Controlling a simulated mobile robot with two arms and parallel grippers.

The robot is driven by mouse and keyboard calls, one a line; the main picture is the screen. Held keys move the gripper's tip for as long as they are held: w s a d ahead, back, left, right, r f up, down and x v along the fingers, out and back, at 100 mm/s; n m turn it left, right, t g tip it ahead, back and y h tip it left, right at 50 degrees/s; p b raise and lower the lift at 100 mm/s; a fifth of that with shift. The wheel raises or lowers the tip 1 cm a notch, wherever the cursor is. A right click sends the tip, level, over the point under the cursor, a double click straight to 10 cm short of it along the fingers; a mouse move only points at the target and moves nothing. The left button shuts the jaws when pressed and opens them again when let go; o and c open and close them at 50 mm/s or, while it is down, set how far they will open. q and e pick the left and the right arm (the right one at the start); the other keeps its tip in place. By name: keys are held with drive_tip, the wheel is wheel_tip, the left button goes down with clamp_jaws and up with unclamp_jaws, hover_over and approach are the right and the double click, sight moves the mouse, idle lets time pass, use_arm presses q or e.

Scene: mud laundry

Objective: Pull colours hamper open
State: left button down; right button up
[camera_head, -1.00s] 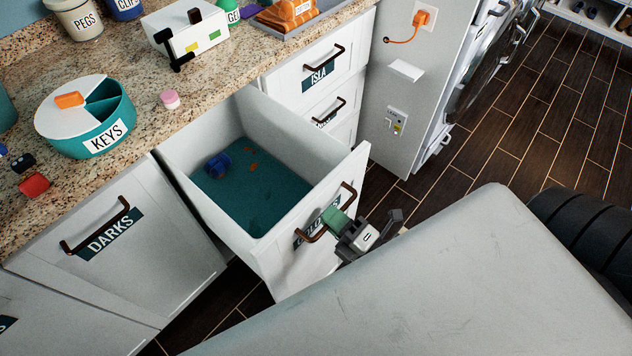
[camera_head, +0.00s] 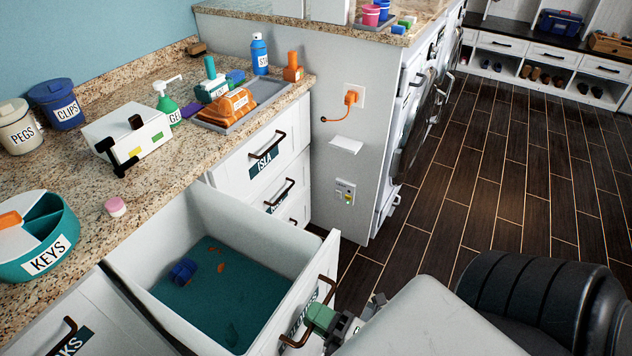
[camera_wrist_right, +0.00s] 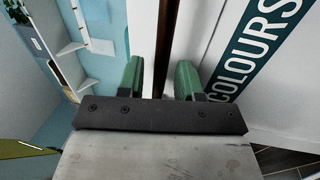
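The colours hamper (camera_head: 262,334) is a white drawer standing well out from the cabinet. Its teal inside shows, with a small blue item (camera_head: 183,271) and orange bits on the bottom. Its dark handle (camera_head: 329,290) is on the front, and the COLOURS label (camera_wrist_right: 252,50) shows in the right wrist view. My right gripper (camera_head: 322,318) is at this handle. In the wrist view its two green fingers (camera_wrist_right: 160,82) stand apart on either side of the bar (camera_wrist_right: 166,45), with a gap on the left finger's side. My left gripper is not in view.
The granite counter (camera_head: 160,85) holds a KEYS tub (camera_head: 30,268), a white box (camera_head: 128,137) and several bottles. ISLA drawers (camera_head: 240,172) are shut beside the hamper. A washer (camera_head: 415,120) stands beyond.

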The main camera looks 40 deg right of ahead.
drive_tip(key=b+v, duration=0.2)
drive_tip(key=v, duration=0.9)
idle(0.6)
